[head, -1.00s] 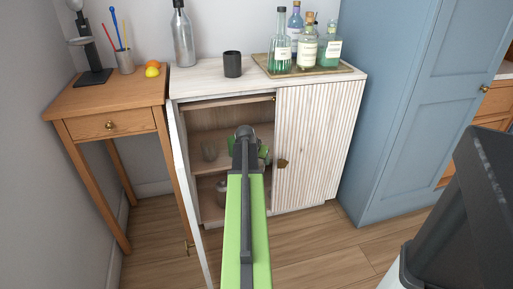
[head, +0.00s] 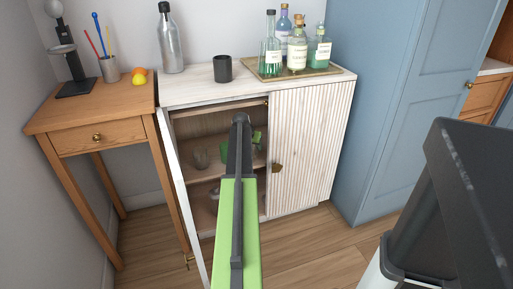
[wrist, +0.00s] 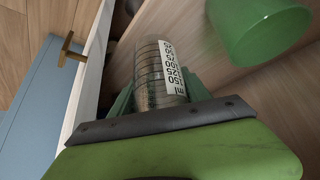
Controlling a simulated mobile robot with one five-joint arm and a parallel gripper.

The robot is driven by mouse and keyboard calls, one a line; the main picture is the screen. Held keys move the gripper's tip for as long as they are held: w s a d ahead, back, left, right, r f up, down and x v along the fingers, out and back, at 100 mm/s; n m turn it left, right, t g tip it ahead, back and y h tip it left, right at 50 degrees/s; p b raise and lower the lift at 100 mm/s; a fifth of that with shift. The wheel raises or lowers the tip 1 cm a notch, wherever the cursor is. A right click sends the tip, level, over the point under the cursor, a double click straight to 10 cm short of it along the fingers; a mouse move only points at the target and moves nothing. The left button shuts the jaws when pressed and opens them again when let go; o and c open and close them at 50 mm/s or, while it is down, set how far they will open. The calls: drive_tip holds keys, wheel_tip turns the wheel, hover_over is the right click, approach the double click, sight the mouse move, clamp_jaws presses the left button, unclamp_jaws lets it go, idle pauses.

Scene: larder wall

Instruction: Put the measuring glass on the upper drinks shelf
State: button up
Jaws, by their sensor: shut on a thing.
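The measuring glass (wrist: 158,75) is a clear ribbed cylinder with a white scale strip. In the wrist view it lies between the green fingers of my gripper (wrist: 152,98), which is shut on it. In the head view my gripper (head: 241,143) is at the open left half of the white cabinet, in front of the upper inside shelf (head: 190,172). My arm hides the measuring glass there. A green translucent vessel (wrist: 262,22) is close by at the wrist view's upper right.
The cabinet's left door (head: 186,190) stands open; its right door (head: 305,150) is shut. The cabinet top holds a black cup (head: 222,69), a steel bottle (head: 171,45) and a tray (head: 330,72) of bottles. A wooden side table (head: 75,115) stands left.

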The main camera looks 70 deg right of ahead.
drive_tip(key=d, duration=0.4)
drive_tip(key=shift+d, duration=0.2)
wheel_tip(320, 180, down, 4)
drive_tip(key=b, duration=0.4)
drive_tip(key=shift+r, duration=0.25)
drive_tip(key=shift+f, duration=0.25)
drive_tip(key=o, duration=1.5)
drive_tip(key=shift+r, duration=0.1)
drive_tip(key=shift+o, duration=0.2)
